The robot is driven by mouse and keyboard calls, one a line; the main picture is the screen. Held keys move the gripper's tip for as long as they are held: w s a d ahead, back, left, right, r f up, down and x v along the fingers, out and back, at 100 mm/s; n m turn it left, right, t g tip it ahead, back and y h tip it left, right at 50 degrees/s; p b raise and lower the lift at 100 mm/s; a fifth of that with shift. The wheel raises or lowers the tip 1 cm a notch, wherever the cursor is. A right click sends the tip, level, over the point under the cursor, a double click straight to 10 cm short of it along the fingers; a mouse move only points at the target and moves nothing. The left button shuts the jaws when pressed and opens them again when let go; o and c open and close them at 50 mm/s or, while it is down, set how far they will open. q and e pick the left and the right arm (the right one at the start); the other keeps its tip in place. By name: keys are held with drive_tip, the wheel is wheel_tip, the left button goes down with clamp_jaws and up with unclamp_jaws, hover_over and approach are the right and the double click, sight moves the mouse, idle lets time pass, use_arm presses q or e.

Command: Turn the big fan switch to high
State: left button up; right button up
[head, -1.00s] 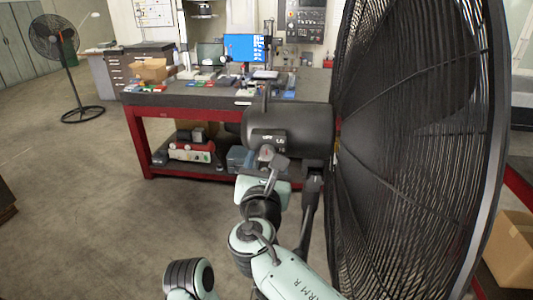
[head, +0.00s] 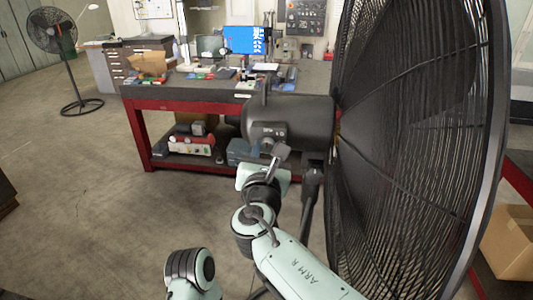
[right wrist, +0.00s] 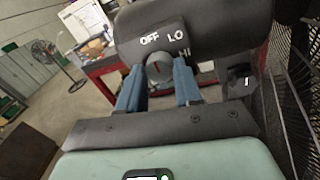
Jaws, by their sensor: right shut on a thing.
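The big fan (head: 420,140) fills the right of the head view, with its dark motor housing (head: 300,118) behind the grille. In the right wrist view, the housing carries a grey round switch knob (right wrist: 159,68) with the labels OFF, LO and HI around its upper and right side. My right gripper (right wrist: 159,80) has its two blue fingers on either side of the knob and is shut on it. In the head view, my right gripper (head: 270,150) is at the housing's switch panel. The knob's exact pointing is unclear. My left gripper is not in view.
A red-framed workbench (head: 180,104) with tools and a monitor (head: 244,40) stands behind the housing. A smaller fan (head: 52,32) on a stand is at the far left. A cardboard box (head: 512,243) is at the lower right. The floor at left is mostly clear.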

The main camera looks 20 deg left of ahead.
drive_tip(key=m+b, duration=0.2)
drive_tip(key=m, duration=0.1)
drive_tip(key=m+b, duration=0.3)
drive_tip(key=m, duration=0.1)
drive_tip(key=shift+f+t, duration=0.2)
drive_tip(key=shift+t, duration=0.1)
drive_tip(key=shift+m+b, duration=0.5)
drive_tip(key=shift+m, duration=0.1)
drive_tip(key=m+b, duration=0.2)
drive_tip(key=m, duration=0.2)
drive_tip(key=shift+m+h+b, duration=0.35)
drive_tip(key=shift+m+h, duration=0.05)
drive_tip(key=m+b, duration=0.1)
drive_tip(key=m, duration=0.2)
drive_tip(key=shift+r, duration=0.1)
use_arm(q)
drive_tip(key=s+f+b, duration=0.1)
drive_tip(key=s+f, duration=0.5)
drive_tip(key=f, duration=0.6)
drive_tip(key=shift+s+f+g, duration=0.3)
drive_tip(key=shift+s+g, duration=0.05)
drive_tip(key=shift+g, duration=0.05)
use_arm(e)
drive_tip(key=shift+m, duration=1)
drive_tip(key=shift+m+t+h, duration=0.3)
drive_tip(key=o, duration=1)
drive_tip(key=shift+a, duration=0.1)
